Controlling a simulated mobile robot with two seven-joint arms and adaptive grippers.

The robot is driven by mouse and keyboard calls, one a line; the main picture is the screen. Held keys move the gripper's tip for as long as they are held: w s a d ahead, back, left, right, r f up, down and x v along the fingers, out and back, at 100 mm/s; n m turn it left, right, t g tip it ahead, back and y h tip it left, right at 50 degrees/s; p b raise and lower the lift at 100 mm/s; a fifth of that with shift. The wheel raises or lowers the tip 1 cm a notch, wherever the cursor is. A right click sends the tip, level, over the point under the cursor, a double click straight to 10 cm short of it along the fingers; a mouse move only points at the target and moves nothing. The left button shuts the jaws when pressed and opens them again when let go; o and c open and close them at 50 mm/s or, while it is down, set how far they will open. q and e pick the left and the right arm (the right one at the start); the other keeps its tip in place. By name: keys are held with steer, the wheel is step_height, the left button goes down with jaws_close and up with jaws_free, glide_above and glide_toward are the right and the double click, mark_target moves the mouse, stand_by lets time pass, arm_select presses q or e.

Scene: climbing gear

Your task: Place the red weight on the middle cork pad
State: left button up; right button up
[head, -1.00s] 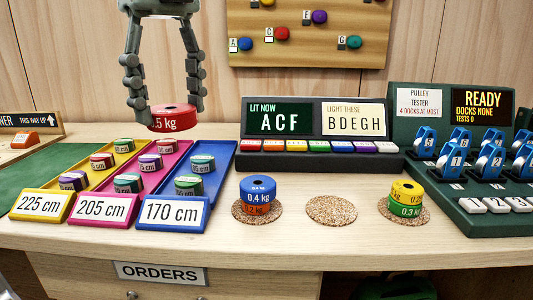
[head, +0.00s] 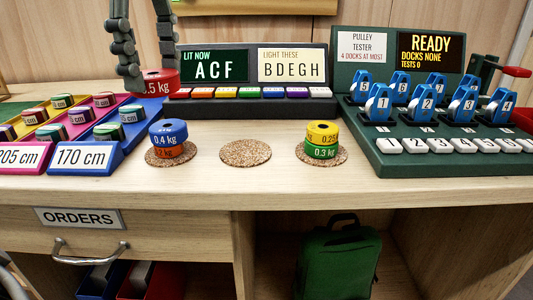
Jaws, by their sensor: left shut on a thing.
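The red weight (head: 160,83), its label ending in ".5 kg", is held between the fingers of my left gripper (head: 148,82). It hangs above the back of the table, behind the blue tray and left of the lit display. The middle cork pad (head: 246,152) is bare. The left cork pad (head: 149,160) bears a blue 0.4 kg weight (head: 168,136) on an orange weight (head: 170,150). The right cork pad (head: 341,157) bears a yellow weight (head: 323,132) on a green 0.3 kg weight (head: 321,151). My right gripper is not in view.
The LIT NOW display with coloured buttons (head: 250,93) stands behind the pads. The pulley tester (head: 440,158) with blue pulleys is at right. The blue 170 cm tray (head: 133,145) and other trays of tape rolls are at left. The table front is clear.

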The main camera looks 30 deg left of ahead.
arm_select(q)
steer(key=shift+w+d+f, duration=0.1)
steer(key=shift+w+d, duration=0.05)
steer(key=shift+d, duration=0.05)
glide_above(246, 151)
step_height(246, 151, down, 7)
steer(key=shift+r, duration=0.1)
step_height(246, 151, down, 4)
steer(key=shift+r+b, duration=0.1)
steer(key=shift+b, duration=0.2)
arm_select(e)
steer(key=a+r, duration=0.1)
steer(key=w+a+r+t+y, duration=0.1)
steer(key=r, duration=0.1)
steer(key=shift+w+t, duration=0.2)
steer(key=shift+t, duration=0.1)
arm_select(q)
steer(key=shift+f, duration=0.25)
steer(key=o, duration=1.6)
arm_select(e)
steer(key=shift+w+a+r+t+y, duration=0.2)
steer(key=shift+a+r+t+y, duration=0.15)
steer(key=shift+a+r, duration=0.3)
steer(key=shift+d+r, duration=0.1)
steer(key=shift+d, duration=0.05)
